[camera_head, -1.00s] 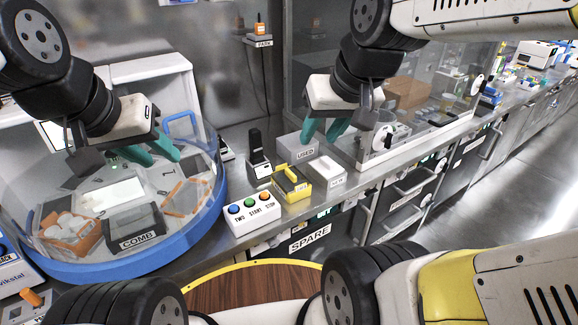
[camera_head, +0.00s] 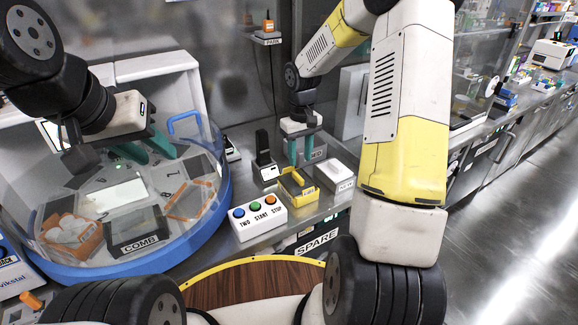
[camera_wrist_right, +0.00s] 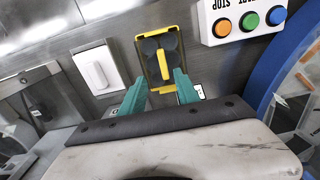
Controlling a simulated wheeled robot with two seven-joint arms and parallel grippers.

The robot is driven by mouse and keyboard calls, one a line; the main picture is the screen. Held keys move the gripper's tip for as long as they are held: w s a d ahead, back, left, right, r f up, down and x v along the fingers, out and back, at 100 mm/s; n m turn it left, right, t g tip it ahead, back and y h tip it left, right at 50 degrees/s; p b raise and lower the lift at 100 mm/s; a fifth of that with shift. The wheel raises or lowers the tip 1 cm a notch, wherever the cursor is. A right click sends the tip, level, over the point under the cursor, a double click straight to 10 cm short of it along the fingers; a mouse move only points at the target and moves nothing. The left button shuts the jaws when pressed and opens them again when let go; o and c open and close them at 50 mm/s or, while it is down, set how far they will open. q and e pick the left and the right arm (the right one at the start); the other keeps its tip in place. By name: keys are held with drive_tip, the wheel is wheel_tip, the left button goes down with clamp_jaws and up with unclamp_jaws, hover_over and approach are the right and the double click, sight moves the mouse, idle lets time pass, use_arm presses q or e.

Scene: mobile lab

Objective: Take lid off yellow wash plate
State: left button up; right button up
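The yellow wash plate (camera_head: 298,186) stands on the steel bench, right of the button box. In the right wrist view, the yellow plate (camera_wrist_right: 143,68) shows round dark wells and a yellow bar handle (camera_wrist_right: 164,65) across its top; a clear lid's outline is hard to make out. My right gripper (camera_head: 299,160) points down just behind the plate, fingers apart and empty. In the wrist view, the right gripper's fingertips (camera_wrist_right: 160,78) lie on either side of the handle's lower end; contact cannot be told. My left gripper (camera_head: 152,155) is open over the blue-rimmed round enclosure.
The button box (camera_head: 258,217) stands left of the plate. A white box (camera_head: 335,176) is close on its right, with the grey USED box (camera_head: 319,152) behind. A black upright device (camera_head: 264,168) stands behind left. The blue rim (camera_head: 222,190) bounds the left side.

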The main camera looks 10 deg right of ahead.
sight(298, 176)
drive_tip(key=f, duration=0.7)
drive_tip(key=shift+s+a, duration=0.2)
drive_tip(key=shift+a, duration=0.1)
clamp_jaws()
